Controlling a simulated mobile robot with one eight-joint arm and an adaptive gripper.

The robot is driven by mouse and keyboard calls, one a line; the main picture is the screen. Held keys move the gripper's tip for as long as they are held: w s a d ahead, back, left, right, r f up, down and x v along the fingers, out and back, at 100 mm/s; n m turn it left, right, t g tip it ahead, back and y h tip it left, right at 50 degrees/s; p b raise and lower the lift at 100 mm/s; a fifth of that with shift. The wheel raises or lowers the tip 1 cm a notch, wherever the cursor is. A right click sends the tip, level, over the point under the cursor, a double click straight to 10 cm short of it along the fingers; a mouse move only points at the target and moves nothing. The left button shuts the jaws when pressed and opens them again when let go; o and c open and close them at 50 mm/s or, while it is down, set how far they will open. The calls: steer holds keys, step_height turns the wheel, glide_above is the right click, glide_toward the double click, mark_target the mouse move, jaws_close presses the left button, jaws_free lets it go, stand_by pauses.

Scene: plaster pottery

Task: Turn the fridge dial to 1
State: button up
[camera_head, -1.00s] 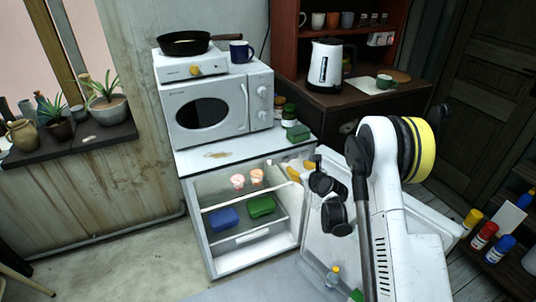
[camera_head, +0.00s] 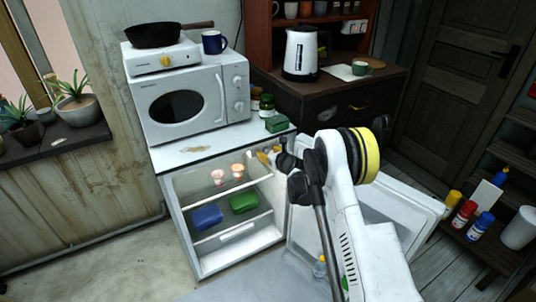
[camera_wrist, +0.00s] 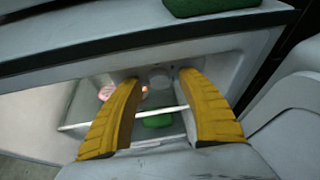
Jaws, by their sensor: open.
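The small white fridge (camera_head: 262,235) stands open, its door (camera_head: 390,205) swung out to the right. A round grey dial (camera_wrist: 158,77) is on its inner wall near the top in the wrist view. Its number markings cannot be read. My gripper (camera_head: 268,156) is open, with its yellow fingers reaching into the upper right of the fridge. In the wrist view its fingertips (camera_wrist: 160,84) lie left and right of the dial; whether they touch it I cannot tell. The dial is hidden in the head view.
Two pinkish cups (camera_head: 227,173) stand on the upper shelf; a blue container (camera_head: 206,217) and green container (camera_head: 243,202) are below. The open door is close to my arm.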

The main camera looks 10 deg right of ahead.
jaws_close()
stand_by(0.3)
steer(key=shift+n+t+h, duration=0.6)
steer(key=shift+n+h, duration=0.5)
steer(key=shift+n, duration=0.8)
jaws_free()
